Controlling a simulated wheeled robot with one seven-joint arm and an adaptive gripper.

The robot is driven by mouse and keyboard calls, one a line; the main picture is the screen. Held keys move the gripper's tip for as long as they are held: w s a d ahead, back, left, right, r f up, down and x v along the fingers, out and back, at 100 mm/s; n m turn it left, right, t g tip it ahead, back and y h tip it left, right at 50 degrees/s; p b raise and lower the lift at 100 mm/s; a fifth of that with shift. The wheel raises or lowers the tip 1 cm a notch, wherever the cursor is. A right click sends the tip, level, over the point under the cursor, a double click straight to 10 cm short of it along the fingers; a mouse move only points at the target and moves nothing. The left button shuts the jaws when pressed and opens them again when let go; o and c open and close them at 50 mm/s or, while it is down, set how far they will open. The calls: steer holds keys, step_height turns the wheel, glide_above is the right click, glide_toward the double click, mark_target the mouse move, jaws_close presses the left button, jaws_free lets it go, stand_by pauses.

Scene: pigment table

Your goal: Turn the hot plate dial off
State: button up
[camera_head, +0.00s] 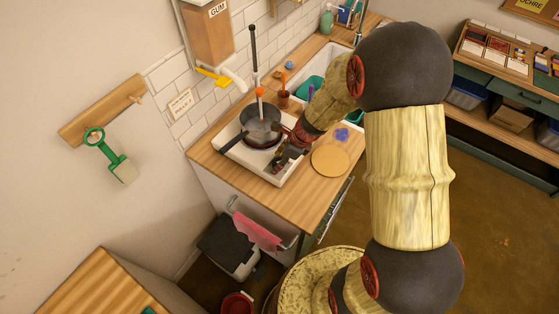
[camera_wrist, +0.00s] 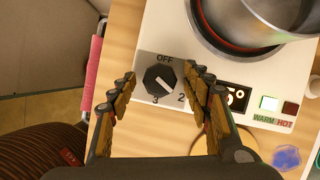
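The white hot plate (camera_head: 236,153) stands on the wooden counter with a grey pot (camera_head: 262,124) on its burner. In the wrist view, the black dial (camera_wrist: 160,80) sits on a grey panel marked OFF at the top, 3 at lower left and 2 at lower right. Its pale pointer line slants toward the lower right, away from OFF. My gripper (camera_wrist: 163,84) is open, one finger on each side of the dial; I see no contact. In the head view, my gripper (camera_head: 284,162) is at the hot plate's front edge, hiding the dial.
A display (camera_wrist: 234,98) with a partly hidden number and the WARM and HOT lamps are right of the dial. A round wooden board (camera_head: 329,160) lies to the right. A pink towel (camera_head: 256,231) hangs on the rail below the counter.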

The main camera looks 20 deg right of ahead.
steer(key=shift+c, duration=1.3)
steer(key=c, duration=0.7)
steer(key=shift+c, duration=0.3)
steer(key=shift+n, duration=0.3)
steer(key=n+g+p, duration=0.1)
steer(key=n, duration=0.1)
steer(key=n+g+y+p, duration=0.1)
steer(key=n, duration=0.2)
steer(key=shift+w+d, duration=0.1)
steer(key=shift+w, duration=0.1)
steer(key=n+g, duration=0.1)
steer(key=n, duration=0.1)
steer(key=n+g+p, duration=0.1)
steer(key=n, duration=0.2)
steer(key=shift+w+n, duration=0.15)
steer(key=shift+n, duration=0.15)
steer(key=n+g, duration=0.1)
steer(key=n, duration=0.2)
steer(key=n+g+h, duration=0.1)
steer(key=n, duration=0.2)
steer(key=shift+w+h+p, duration=0.15)
steer(key=shift+h+p, duration=0.15)
steer(key=shift+p, duration=0.1)
steer(key=n, duration=0.2)
steer(key=n+g+h, duration=0.1)
steer(key=n, duration=0.1)
steer(key=n+h, duration=0.1)
steer(key=n, duration=0.1)
steer(key=shift+a, duration=0.25)
steer(key=shift+n, duration=0.5)
